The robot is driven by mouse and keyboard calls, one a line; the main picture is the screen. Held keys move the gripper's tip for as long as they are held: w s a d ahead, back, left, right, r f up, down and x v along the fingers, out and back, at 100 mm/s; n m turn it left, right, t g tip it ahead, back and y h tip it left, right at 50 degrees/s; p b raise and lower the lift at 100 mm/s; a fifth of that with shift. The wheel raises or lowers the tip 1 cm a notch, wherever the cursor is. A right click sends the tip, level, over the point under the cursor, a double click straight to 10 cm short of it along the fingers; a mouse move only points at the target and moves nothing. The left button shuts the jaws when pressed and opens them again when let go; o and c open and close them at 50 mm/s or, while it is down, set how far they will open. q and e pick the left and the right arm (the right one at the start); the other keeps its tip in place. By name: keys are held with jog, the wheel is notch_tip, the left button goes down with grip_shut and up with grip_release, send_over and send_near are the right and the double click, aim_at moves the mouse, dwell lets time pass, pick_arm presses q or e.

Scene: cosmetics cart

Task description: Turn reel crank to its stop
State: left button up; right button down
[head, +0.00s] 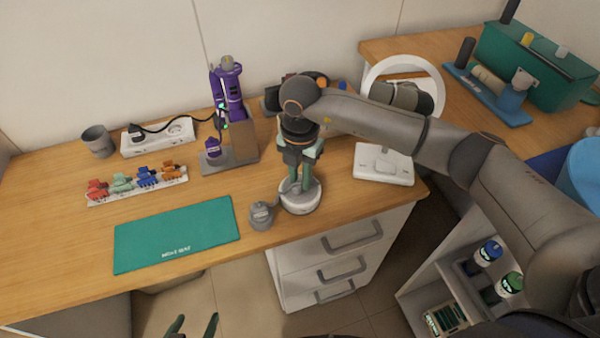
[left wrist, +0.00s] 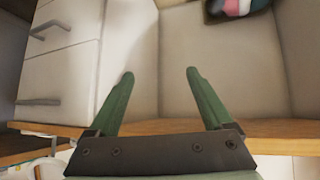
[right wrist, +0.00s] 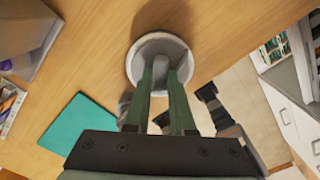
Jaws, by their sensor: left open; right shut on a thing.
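A round white base (head: 301,199), which looks like the reel, stands near the desk's front edge. My right gripper (head: 299,183) points down over it. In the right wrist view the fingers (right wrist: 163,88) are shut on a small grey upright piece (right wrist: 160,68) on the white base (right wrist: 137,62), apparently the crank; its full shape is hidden. A grey rounded part (head: 262,215) sits just left of the base; I cannot tell whether it is joined to it. My left gripper (head: 192,328) is open and empty, low in front of the desk; it also shows in the left wrist view (left wrist: 162,85).
A teal mat (head: 178,235) lies left of the base. Behind are a strip of coloured clips (head: 137,186), a power strip (head: 158,138), a purple device on a stand (head: 228,100) and a ring light (head: 435,75). White drawers (head: 335,255) are below the desk.

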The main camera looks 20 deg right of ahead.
aim_at(300, 181)
jog(key=m, duration=0.2)
jog(key=shift+r+m+p, duration=0.1)
jog(key=shift+m+p, duration=0.2)
jog(key=shift+p, duration=0.1)
jog(key=shift+m+p, duration=0.3)
jog(key=shift+m, duration=0.6)
pick_arm(q)
jog(key=shift+s+a+r, duration=0.25)
jog(key=shift+a+r, duration=0.2)
jog(key=shift+a, duration=0.15)
pick_arm(e)
jog(key=shift+m, duration=0.3)
jog(key=c, duration=0.8)
grip_release()
jog(key=shift+o, duration=0.2)
pick_arm(q)
jog(key=shift+d, duration=0.1)
pick_arm(e)
notch_tip(300, 181, up, 12)
jog(key=shift+r, duration=0.2)
